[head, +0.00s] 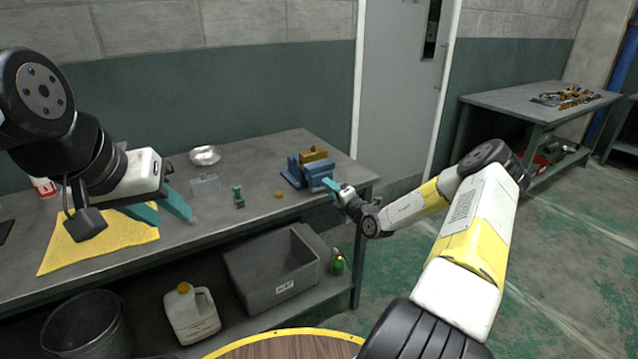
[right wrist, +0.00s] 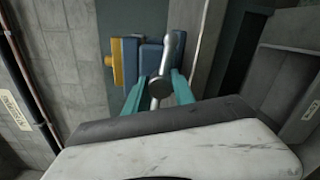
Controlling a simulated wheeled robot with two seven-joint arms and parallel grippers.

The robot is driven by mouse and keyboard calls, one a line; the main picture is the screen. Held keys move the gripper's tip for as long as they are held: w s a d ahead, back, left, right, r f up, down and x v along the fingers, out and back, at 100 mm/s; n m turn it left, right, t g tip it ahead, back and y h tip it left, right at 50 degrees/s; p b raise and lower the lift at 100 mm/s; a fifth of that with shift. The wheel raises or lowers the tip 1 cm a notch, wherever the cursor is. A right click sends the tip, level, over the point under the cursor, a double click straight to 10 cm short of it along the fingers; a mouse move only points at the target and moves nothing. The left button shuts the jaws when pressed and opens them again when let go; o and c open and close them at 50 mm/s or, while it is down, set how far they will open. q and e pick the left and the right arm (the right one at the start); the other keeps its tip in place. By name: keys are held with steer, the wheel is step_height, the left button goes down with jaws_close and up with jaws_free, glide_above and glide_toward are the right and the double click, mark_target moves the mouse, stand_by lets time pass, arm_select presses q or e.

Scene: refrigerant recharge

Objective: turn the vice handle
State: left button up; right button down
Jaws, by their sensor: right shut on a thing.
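The blue vice (head: 292,177) stands at the right end of the workbench, with a yellow-brown block (head: 315,155) at its top. The vice also shows in the right wrist view (right wrist: 150,55), with the block's side (right wrist: 116,62) to its left. My right gripper (head: 328,184) reaches the vice from the right. In the right wrist view, its teal fingers (right wrist: 160,90) are shut around the metal vice handle (right wrist: 172,55), a bar slanting slightly from upright with a round hub. My left gripper (head: 173,216) is open and empty above the yellow cloth (head: 95,240), far from the vice.
On the workbench (head: 255,208) are a silver bowl (head: 205,155), a clear box (head: 205,185), a small teal fitting (head: 239,197) and a small brass piece (head: 279,194). A grey bin (head: 262,290) and a white jug (head: 192,315) are below. A side table (head: 510,98) stands at right.

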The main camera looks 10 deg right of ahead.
steer(key=shift+s+d+f+m, duration=0.1)
steer(key=shift+f+m, duration=0.05)
steer(key=shift+m, duration=0.55)
steer(key=c, duration=1.1)
jaws_free()
steer(key=shift+o, duration=0.2)
steer(key=v, duration=0.7)
steer(key=shift+s, duration=0.35)
steer(key=shift+d, duration=0.15)
